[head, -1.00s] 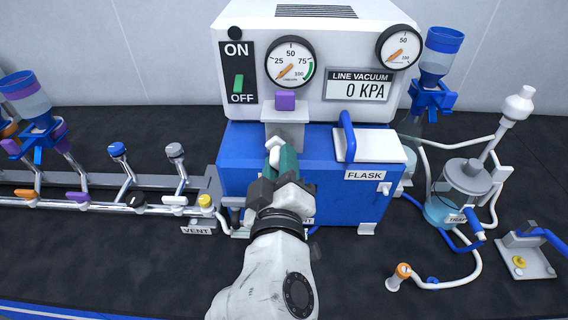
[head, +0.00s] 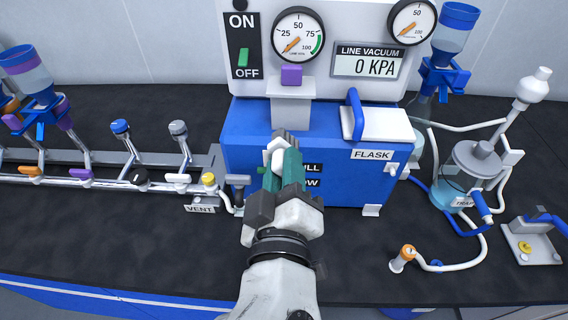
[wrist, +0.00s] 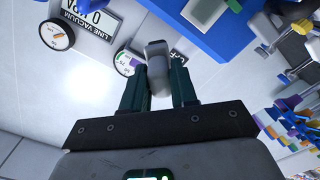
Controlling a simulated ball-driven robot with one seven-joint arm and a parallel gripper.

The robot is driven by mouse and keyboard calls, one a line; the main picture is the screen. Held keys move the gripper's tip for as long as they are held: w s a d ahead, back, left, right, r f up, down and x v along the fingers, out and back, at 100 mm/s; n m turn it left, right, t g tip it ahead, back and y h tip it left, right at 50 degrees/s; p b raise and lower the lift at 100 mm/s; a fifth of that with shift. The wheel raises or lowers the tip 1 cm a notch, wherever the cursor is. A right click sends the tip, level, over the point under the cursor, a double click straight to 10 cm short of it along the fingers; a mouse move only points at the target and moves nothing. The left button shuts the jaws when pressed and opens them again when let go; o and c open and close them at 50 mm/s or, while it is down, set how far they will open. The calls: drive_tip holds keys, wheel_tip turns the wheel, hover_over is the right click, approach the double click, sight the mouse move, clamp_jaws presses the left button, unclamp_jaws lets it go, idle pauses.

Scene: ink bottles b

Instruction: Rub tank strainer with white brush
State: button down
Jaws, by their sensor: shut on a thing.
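My gripper (head: 284,162) has teal fingers and is shut on a small whitish thing, likely the white brush (head: 276,148). In the wrist view the fingers of my gripper (wrist: 157,88) pinch this pale, rounded brush (wrist: 157,66), which sticks out past the tips. In the head view the gripper is in front of the blue box, just below a grey ledge (head: 290,88) with a purple block (head: 291,74) on it. The arm hides part of the box's front and its labels. I cannot make out which part is the tank strainer.
The blue box (head: 245,140) has a FLASK label and a blue handle (head: 354,113). A valve manifold (head: 110,182) with funnels is on the left. A trap jar (head: 470,180), hoses and an orange-capped fitting (head: 402,258) are on the right. The dark front bench is mostly clear.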

drive_tip(key=shift+s, duration=0.1)
drive_tip(key=shift+s, duration=1.4)
